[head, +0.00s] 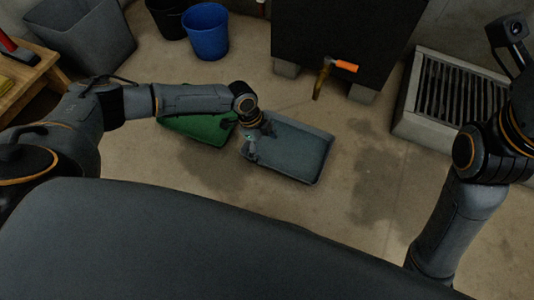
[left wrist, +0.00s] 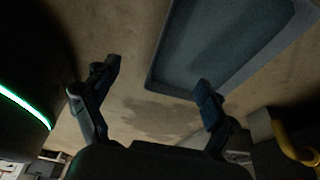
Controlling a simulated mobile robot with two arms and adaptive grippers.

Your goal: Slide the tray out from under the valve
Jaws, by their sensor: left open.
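The tray (head: 300,150) is shallow, blue-grey and rectangular, lying on the floor. It also shows in the left wrist view (left wrist: 220,45). The valve (head: 320,82), brass with an orange handle, sticks out from a dark panel; in the head view the tray lies nearer to me than it. My left gripper (head: 250,150) is at the tray's left edge. In the left wrist view its fingers (left wrist: 158,78) are apart with nothing held; one is over bare floor, the other overlaps the tray's edge. Contact cannot be told. My right arm shows, but not its fingers.
A green tray (head: 203,129) lies left of the blue-grey one, partly hidden by my left arm. A blue bucket (head: 205,33), a dark bucket and a grey bin (head: 80,35) stand behind. The stained floor (head: 375,180) right of the tray is clear.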

